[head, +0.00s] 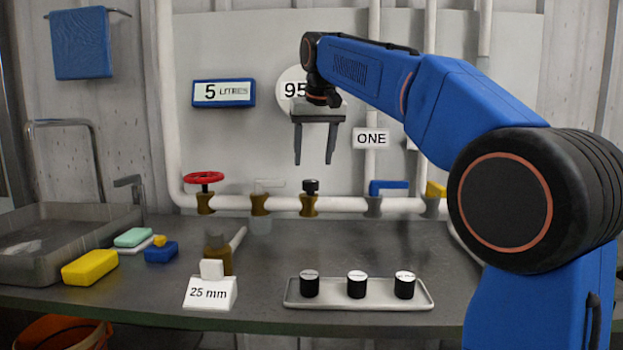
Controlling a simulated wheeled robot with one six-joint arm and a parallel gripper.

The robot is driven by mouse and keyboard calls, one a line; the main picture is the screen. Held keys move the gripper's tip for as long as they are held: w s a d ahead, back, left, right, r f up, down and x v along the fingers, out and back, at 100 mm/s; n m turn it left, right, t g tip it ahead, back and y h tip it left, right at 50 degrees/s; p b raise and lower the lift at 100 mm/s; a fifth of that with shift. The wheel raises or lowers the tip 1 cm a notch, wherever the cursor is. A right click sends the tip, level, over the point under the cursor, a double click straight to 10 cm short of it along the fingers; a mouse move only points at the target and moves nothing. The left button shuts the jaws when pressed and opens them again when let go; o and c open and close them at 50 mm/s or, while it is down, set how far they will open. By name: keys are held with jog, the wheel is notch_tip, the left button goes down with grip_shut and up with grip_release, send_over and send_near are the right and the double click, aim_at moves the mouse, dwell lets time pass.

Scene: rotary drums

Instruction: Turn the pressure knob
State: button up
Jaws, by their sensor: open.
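Three black knobs with white labelled tops stand in a row on a pale tray (360,304) on the bench: the left knob (309,287), the middle knob (356,287) and the right knob (404,288). Their lettering is too small to read, so I cannot tell which is the pressure knob. Another black knob (310,186) sits on a brass valve on the white pipe. My gripper (314,160) points down, open and empty. In the picture it is just above the valve's black knob, apart from it; its depth is unclear.
A red handwheel (203,178), a blue lever (388,186) and a yellow handle (436,189) line the pipe (340,204). A "25 mm" sign (209,293), sponges and a sink (60,240) are at left. The bench (400,244) behind the tray is clear.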

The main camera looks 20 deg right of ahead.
aim_at(311, 181)
jog(key=x, duration=0.7)
jog(key=shift+w+f, duration=0.1)
jog(key=shift+f, duration=0.1)
jog(key=c, duration=1)
